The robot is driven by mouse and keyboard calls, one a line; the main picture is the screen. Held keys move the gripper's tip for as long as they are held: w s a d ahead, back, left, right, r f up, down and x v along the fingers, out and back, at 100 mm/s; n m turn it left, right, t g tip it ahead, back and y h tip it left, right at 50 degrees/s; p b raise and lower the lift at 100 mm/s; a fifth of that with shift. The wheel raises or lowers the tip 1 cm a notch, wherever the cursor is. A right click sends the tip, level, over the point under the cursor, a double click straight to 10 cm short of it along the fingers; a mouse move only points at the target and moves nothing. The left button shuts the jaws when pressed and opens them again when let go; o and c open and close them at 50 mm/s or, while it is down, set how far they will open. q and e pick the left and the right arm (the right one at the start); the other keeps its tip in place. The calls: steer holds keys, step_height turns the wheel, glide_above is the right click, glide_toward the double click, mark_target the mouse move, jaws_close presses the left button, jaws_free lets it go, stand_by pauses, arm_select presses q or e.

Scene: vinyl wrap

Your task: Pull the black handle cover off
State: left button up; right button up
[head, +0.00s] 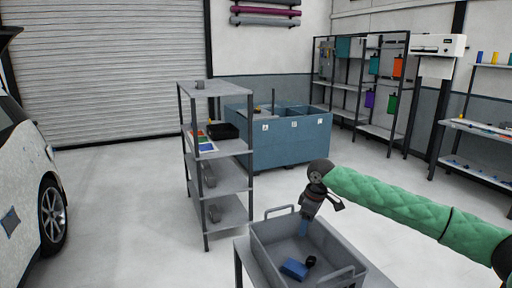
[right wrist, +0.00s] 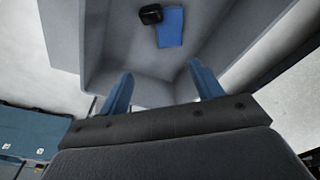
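A small black piece (head: 311,262) lies in the grey bin, at the right end of a blue block (head: 293,269); I cannot tell whether it is the handle cover. In the right wrist view the black piece (right wrist: 151,14) sits beside the flat blue block (right wrist: 171,27). My right gripper (head: 303,228) points down over the grey bin (head: 262,236). In the right wrist view its two blue fingers (right wrist: 161,76) stand apart with nothing between them, short of both items. My left gripper is not in view. No handle with a black cover is clearly visible.
The bin stands on a small table. A grey shelf rack (head: 219,172) holds a black tray (head: 222,131) and coloured items. A white car (head: 25,165) with a blue patch (head: 10,220) stands left. Floor between car and rack is clear.

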arm_select(q)
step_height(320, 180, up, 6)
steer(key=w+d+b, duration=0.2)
steer(key=b, duration=0.1)
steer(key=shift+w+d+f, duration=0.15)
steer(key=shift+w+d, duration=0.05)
arm_select(e)
step_height(320, 180, up, 8)
steer(key=d, duration=0.1)
steer(key=shift+s+f, duration=0.15)
steer(key=shift+s, duration=0.15)
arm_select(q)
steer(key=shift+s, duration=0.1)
arm_select(e)
steer(key=shift+f, duration=0.1)
